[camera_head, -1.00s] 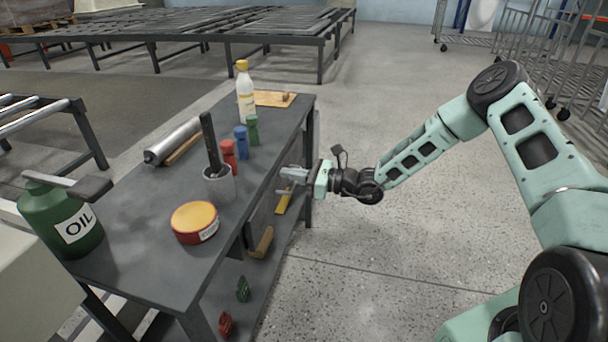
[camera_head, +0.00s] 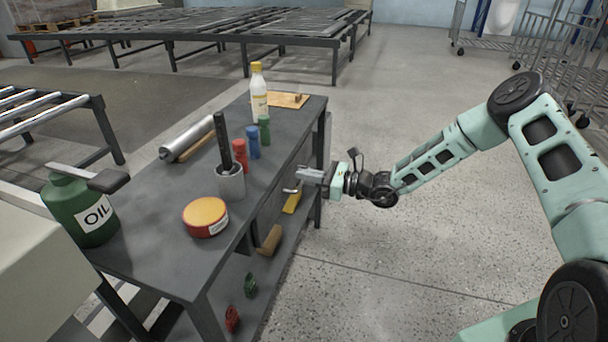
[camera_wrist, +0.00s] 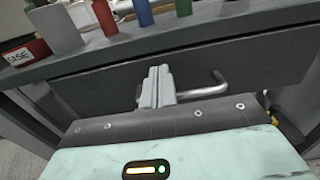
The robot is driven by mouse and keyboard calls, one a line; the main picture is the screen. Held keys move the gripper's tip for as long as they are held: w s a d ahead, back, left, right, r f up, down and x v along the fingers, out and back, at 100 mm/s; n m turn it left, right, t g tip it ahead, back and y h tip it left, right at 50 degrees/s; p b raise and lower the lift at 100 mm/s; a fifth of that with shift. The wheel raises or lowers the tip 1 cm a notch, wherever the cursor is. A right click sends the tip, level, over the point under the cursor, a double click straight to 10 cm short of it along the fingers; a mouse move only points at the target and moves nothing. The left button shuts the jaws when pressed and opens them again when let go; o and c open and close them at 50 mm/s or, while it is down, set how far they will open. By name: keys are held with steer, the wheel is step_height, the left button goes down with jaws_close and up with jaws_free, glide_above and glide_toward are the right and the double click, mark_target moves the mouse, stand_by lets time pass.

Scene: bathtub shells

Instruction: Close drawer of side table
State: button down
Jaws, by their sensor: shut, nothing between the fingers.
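The dark grey side table (camera_head: 150,245) stands at the left in the head view. Its drawer front (camera_wrist: 105,98) spans the wrist view just below the tabletop edge; in the head view it is mostly in shadow. A bent metal bar handle (camera_wrist: 208,88) sticks out from the front, and it also shows in the head view (camera_head: 291,190). My gripper (camera_head: 302,174) is shut and empty, its fingers pointing at the drawer front. In the wrist view its fingertips (camera_wrist: 157,72) are left of the handle's bend. I cannot tell whether they touch the front, or how far out the drawer is.
A green oil can (camera_head: 80,210), a round orange-lidded tin (camera_head: 205,217), a grey cup (camera_head: 230,184) with a dark-handled tool, coloured bottles and a white bottle (camera_head: 259,95) stand on top. Items lie on a lower shelf (camera_head: 255,300).

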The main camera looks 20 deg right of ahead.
steer(key=v, duration=1.2)
steer(key=s+a+r+n+g+h, duration=0.2)
steer(key=s+a+r+n+g, duration=0.2)
steer(key=s+a+n+g, duration=0.4)
steer(key=s+a+r+n+g+h, duration=0.2)
steer(key=s+a+r+n+g, duration=0.3)
steer(key=s+a+n, duration=0.45)
steer(key=s+r+n+h, duration=0.4)
steer(key=s+n+h, duration=0.6)
steer(key=s, duration=0.5)
step_height(320, 180, up, 19)
steer(key=s+d+n+t+p, duration=0.2)
steer(key=n+p, duration=0.3)
steer(key=p, duration=1.2)
steer(key=shift+s+d+t, duration=0.15)
steer(key=shift+d+t, duration=0.1)
steer(key=shift+t, duration=0.25)
